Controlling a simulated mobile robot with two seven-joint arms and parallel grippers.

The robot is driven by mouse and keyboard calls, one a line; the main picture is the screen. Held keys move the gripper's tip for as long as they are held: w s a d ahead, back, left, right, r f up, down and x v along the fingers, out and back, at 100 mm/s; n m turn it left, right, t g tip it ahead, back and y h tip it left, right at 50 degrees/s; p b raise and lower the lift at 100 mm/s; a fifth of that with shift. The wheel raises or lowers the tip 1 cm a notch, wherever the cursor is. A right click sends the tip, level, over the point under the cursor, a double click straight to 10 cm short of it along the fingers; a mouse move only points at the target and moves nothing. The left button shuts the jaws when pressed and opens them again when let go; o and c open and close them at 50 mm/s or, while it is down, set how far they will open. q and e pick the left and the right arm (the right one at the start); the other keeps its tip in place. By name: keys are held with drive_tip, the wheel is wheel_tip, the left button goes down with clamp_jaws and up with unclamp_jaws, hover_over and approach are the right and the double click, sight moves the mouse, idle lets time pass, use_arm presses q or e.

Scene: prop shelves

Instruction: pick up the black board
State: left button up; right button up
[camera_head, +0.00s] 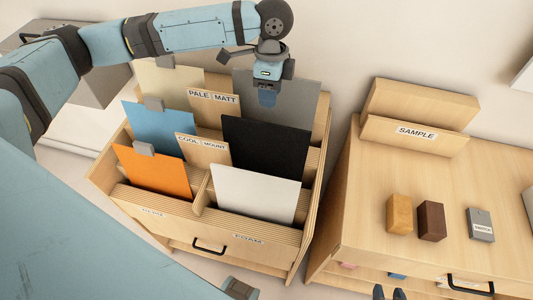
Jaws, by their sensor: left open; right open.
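The black board (265,148) stands tilted in the right half of the wooden rack (318,185), in the middle row. It is behind the white board (254,194) and in front of the grey board (302,98). My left gripper (267,97) points down above the black board's top edge, with the grey board behind it in the picture. It is open and holds nothing; whether it touches the grey board I cannot tell. My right gripper (388,293) shows only as two dark fingertips, apart and empty, at the bottom edge.
Orange (155,172), blue (155,128) and cream (170,85) boards fill the rack's left half, with dividers labelled PALE MATT (212,98) and COOL MOUNT (202,141). At right, a wooden cabinet (370,215) bears a SAMPLE holder (415,132) and small blocks (432,220).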

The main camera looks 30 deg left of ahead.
sight(269, 125)
use_arm(q)
drive_tip(key=f, duration=0.5)
drive_tip(key=s+f, duration=0.1)
drive_tip(key=f, duration=0.1)
drive_tip(key=shift+d+f, duration=0.1)
drive_tip(key=shift+f, duration=0.3)
drive_tip(key=shift+d+f+p, duration=0.15)
drive_tip(key=shift+d+f, duration=0.05)
drive_tip(key=shift+f, duration=1.2)
drive_tip(key=shift+d+f+p, duration=0.15)
drive_tip(key=shift+f, duration=1.2)
drive_tip(key=shift+c, duration=0.4)
clamp_jaws()
